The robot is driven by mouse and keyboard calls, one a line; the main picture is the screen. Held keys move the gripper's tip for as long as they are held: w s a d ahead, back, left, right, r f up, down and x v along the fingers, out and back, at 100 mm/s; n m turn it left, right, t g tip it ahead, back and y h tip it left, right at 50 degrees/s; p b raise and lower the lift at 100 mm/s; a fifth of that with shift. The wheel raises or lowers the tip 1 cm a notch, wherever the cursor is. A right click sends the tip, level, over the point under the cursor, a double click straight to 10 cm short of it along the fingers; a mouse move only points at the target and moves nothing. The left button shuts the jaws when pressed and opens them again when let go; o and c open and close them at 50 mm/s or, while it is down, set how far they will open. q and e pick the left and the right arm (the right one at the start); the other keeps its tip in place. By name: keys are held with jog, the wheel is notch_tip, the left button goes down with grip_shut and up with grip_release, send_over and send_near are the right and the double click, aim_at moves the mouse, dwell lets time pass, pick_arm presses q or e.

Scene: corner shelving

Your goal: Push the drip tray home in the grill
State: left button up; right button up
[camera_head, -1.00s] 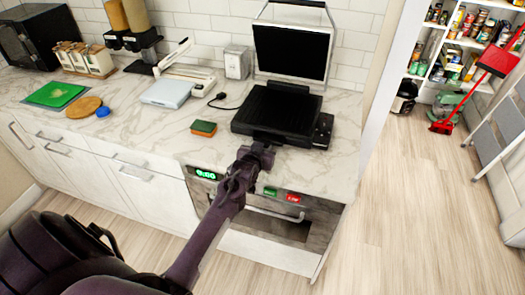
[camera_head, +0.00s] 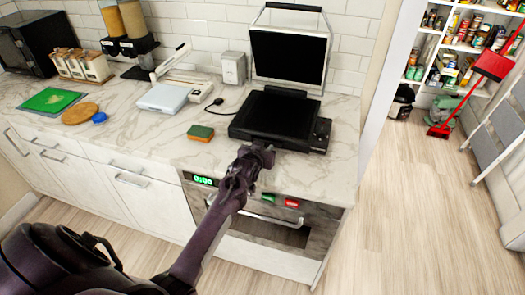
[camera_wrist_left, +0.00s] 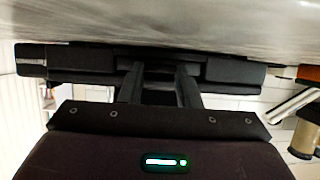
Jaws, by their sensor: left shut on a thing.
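The black grill (camera_head: 275,115) stands on the marble counter with its lid (camera_head: 288,55) raised. My left gripper (camera_head: 258,150) is at the front edge of the grill, low over the counter's front edge. In the left wrist view, which is upside down, its two fingers (camera_wrist_left: 160,85) reach to the grill's dark front (camera_wrist_left: 80,60). They are shut on the dark drip tray (camera_wrist_left: 160,62) at the middle of that front. The tray is mostly hidden in the grill and behind the gripper, so I cannot tell how far in it sits. My right gripper is not in view.
A green and orange sponge (camera_head: 200,133) lies left of the grill. A kitchen scale (camera_head: 163,98) and a toaster-like box (camera_head: 233,67) stand farther back. The oven front with its handle (camera_head: 260,215) is below the gripper.

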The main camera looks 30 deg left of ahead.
pick_arm(q)
jog(key=o, duration=1.2)
jog(key=shift+s+d+r, duration=0.1)
jog(key=shift+s, duration=0.35)
jog(key=shift+b+v, duration=0.65)
jog(key=shift+v, duration=2.8)
jog(key=shift+d, duration=0.1)
